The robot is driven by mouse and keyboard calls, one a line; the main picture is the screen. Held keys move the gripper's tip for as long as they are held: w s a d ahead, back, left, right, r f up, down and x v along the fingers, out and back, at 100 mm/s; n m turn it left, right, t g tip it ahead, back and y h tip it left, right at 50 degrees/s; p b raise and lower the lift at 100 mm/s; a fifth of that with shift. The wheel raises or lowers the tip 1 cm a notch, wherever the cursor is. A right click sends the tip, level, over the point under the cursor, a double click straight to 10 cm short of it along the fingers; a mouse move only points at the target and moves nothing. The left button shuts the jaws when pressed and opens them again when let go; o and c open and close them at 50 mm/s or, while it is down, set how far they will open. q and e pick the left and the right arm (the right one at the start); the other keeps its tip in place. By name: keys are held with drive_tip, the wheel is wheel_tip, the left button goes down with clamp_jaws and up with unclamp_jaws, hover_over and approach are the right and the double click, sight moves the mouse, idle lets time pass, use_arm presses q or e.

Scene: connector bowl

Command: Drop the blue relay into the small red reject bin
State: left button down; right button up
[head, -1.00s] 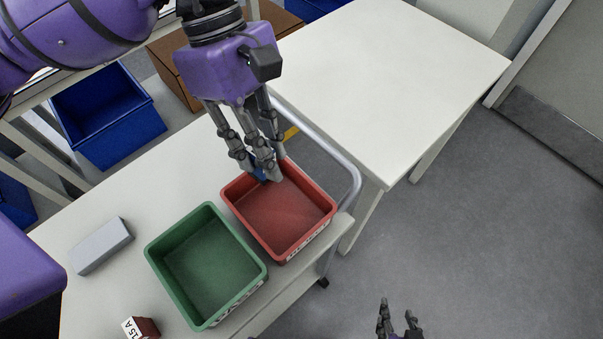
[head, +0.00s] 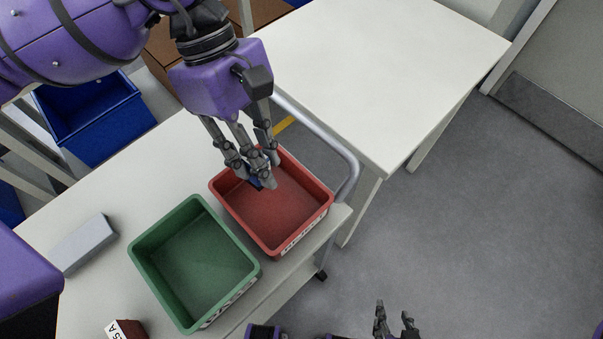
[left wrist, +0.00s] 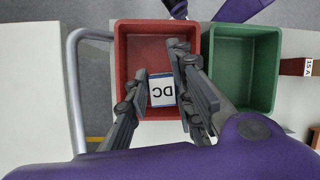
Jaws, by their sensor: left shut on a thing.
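The blue relay (left wrist: 162,90) has a white label with dark letters, and it shows between my left gripper's fingers in the left wrist view. In the head view the relay (head: 255,181) is mostly hidden by the fingers. My left gripper (head: 260,178) is shut on it, pointing down over the back left part of the small red reject bin (head: 290,240). The red bin (left wrist: 122,45) lies beneath the fingers in the left wrist view. I cannot tell how far the relay is from the bin floor. My right gripper (head: 396,325) is open and empty at the bottom edge, over the floor.
An empty green bin (head: 180,303) stands beside the red bin on the white cart (head: 100,190). A grey box (head: 84,246) and a dark red relay marked 15 A (head: 130,329) lie to its left. A metal rail (head: 345,165) edges the cart. A white table (head: 370,70) stands behind.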

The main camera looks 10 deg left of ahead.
use_arm(q)
drive_tip(key=c, duration=1.4)
unclamp_jaws()
drive_tip(key=shift+c, duration=0.2)
drive_tip(key=v, duration=1.2)
